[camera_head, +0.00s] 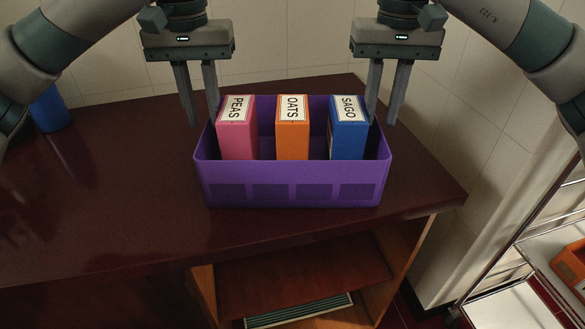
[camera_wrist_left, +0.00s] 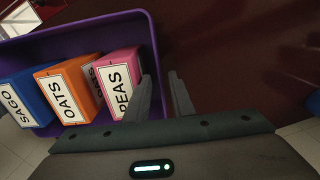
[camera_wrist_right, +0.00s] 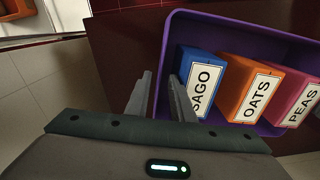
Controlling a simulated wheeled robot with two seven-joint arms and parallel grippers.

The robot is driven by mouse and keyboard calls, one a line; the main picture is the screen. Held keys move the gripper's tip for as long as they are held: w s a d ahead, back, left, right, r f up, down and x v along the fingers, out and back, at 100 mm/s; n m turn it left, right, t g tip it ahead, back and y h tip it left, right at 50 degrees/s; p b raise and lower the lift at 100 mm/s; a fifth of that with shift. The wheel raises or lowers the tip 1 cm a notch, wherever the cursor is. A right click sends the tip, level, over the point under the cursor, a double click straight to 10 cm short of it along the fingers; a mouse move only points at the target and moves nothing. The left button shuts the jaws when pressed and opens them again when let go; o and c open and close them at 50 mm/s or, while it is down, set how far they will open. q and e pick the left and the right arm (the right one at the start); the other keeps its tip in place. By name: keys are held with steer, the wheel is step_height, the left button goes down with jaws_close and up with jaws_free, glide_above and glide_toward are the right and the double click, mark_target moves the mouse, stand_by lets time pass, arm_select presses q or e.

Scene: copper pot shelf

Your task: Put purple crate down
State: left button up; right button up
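The purple crate (camera_head: 290,184) sits upright on the dark red counter (camera_head: 110,215), near its front edge. It holds a pink PEAS box (camera_head: 236,138), an orange OATS box (camera_head: 292,140) and a blue SAGO box (camera_head: 347,140). My left gripper (camera_head: 203,123) is at the crate's left end, fingers apart, one on each side of the end wall (camera_wrist_left: 155,60). My right gripper (camera_head: 381,122) is likewise at the right end, fingers apart around that wall (camera_wrist_right: 163,62). Both grippers look open, with gaps beside the walls. The crate's underside is hidden.
A blue object (camera_head: 50,110) stands at the back left of the counter. An open wooden shelf (camera_head: 310,283) lies below the counter. A metal rack with an orange bin (camera_head: 573,265) stands at the lower right. The counter left of the crate is mostly clear.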

steer(key=shift+r, duration=1.9)
